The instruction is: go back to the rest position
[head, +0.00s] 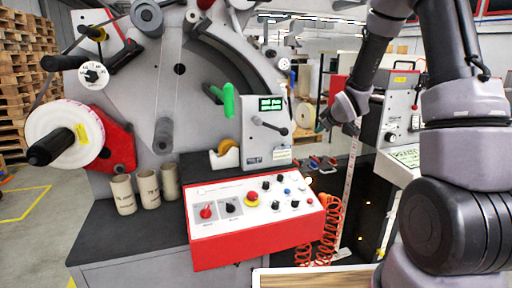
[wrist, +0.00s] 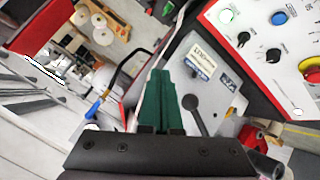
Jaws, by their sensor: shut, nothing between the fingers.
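My gripper (wrist: 160,76) shows in the wrist view as two dark green fingers pressed together, with nothing between them. In the head view my gripper (head: 350,127) hangs at the end of my arm, right of the machine's small display box and in front of a second machine. The fingertips are small and partly unclear there. My arm comes down from the upper right.
The label rewinder carries a white roll (head: 62,118), a green handle (head: 229,100) and a red-and-white control panel (head: 254,214). Several beige cores (head: 123,194) stand on the dark table. An orange coiled hose (head: 329,230) hangs beside the panel. A grey machine (head: 399,112) stands behind my gripper.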

